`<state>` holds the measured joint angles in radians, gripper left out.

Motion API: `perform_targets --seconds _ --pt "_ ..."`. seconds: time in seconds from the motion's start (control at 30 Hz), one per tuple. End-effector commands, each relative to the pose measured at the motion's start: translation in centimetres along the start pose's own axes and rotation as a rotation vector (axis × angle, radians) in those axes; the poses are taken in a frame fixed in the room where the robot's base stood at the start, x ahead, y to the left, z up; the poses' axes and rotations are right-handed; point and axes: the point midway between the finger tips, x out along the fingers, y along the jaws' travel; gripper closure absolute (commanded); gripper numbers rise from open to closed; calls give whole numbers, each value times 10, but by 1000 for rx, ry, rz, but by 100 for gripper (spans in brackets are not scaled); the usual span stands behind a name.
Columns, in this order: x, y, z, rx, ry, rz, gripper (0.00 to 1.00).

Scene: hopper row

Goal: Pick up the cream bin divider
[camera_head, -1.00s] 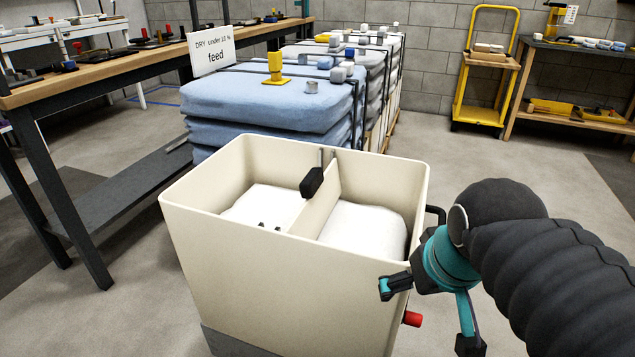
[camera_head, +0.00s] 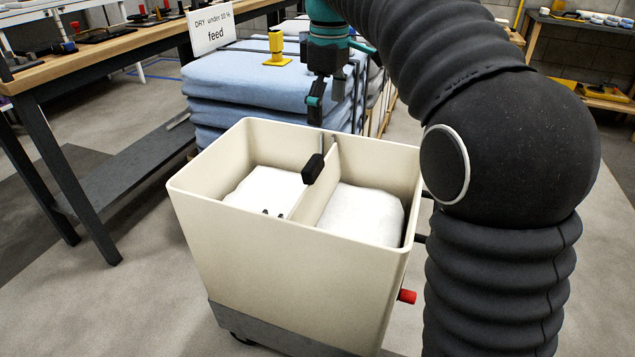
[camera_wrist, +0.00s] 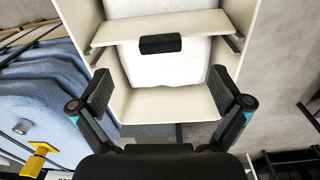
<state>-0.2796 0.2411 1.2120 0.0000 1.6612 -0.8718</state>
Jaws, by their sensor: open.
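The cream bin divider (camera_head: 319,190) stands upright across the inside of the cream bin (camera_head: 276,262), splitting it into two compartments. A black grip block (camera_head: 313,169) sits on the divider's top edge. In the wrist view the divider (camera_wrist: 205,27) runs across the bin, with its black block (camera_wrist: 160,44) near the middle. My gripper (camera_head: 316,101) is above the bin's far rim in the head view, pointing down. In the wrist view my gripper (camera_wrist: 160,98) is open and empty, its fingers apart on either side of the view, with the block ahead between them.
White material (camera_head: 362,214) fills the lower part of both compartments. Stacked blue sacks (camera_head: 240,85) stand behind the bin, with a yellow object (camera_head: 277,48) on top. A wooden workbench (camera_head: 100,50) is at left. A red knob (camera_head: 407,296) sticks out at the bin's lower right.

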Motion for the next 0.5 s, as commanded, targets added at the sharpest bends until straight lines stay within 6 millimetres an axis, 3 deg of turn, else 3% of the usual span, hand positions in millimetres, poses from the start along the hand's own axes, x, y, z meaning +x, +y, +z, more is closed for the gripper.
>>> perform_targets --seconds 0.1,0.23,0.5 --pt "2 5 -14 -51 -12 -16 0" --pt "9 6 -18 -73 -18 -23 0" --pt "56 4 -16 -73 -19 -25 0"
